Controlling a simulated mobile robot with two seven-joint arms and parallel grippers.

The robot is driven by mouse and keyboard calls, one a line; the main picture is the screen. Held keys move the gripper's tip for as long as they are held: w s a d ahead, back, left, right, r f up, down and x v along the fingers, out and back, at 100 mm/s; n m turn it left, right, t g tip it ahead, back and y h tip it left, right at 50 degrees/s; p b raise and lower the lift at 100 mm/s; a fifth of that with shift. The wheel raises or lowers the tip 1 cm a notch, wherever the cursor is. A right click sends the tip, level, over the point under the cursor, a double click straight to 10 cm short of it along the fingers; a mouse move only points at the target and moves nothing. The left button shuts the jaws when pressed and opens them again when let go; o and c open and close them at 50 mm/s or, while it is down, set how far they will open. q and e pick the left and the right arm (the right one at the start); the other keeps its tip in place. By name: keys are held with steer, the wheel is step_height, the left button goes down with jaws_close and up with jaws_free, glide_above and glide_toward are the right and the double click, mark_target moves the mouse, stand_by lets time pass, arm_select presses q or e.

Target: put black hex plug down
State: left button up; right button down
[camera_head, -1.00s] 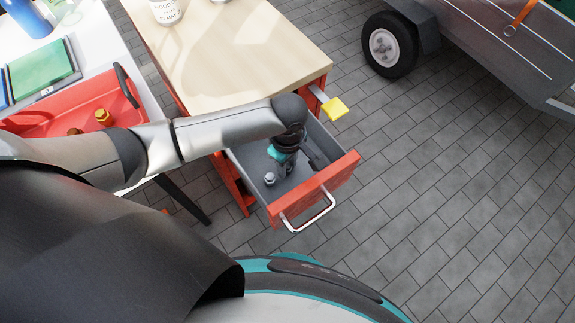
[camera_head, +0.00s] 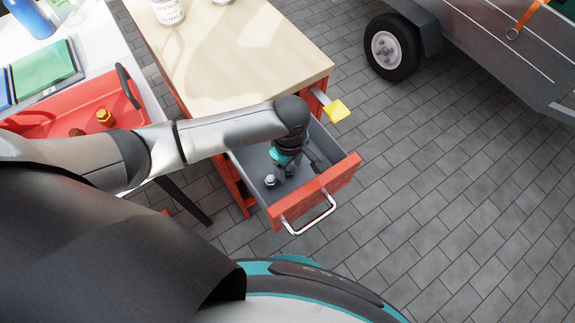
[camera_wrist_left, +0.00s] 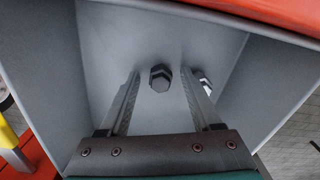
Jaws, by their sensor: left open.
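My left gripper (camera_head: 287,168) reaches down into the open drawer (camera_head: 249,160). In the left wrist view the left gripper (camera_wrist_left: 161,73) has its fingers spread apart. The black hex plug (camera_wrist_left: 160,79) sits against the drawer's grey floor, between and just beyond the fingertips, and I see a gap on each side of it. In the head view I cannot tell the plug from the dark gripper. A silver hex plug (camera_head: 270,180) stands in the drawer left of the gripper; in the wrist view it is partly hidden behind the right finger. My right gripper is out of view.
The drawer's red front (camera_head: 322,192) and grey walls enclose the gripper closely. The wooden bench top (camera_head: 240,50) is above the drawer. A yellow-tipped part (camera_head: 336,110) juts from the bench's right side. A red toolbox (camera_head: 70,105) stands on the white table at left.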

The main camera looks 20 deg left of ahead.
mark_target(289, 167)
arm_select(q)
step_height(289, 167, up, 2)
steer(key=shift+a+p, duration=0.1)
steer(key=shift+p, duration=0.55)
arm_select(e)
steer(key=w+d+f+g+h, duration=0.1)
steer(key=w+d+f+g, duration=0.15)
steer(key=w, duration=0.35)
arm_select(q)
step_height(289, 167, up, 7)
steer(key=p, duration=0.3)
steer(key=shift+f, duration=0.1)
steer(key=shift+w+d+r+p, duration=0.15)
steer(key=shift+r+p, duration=0.3)
steer(key=shift+r, duration=0.35)
steer(key=shift+s+d+r+p, duration=0.15)
steer(key=shift+r+p, duration=0.25)
steer(key=shift+r, duration=0.35)
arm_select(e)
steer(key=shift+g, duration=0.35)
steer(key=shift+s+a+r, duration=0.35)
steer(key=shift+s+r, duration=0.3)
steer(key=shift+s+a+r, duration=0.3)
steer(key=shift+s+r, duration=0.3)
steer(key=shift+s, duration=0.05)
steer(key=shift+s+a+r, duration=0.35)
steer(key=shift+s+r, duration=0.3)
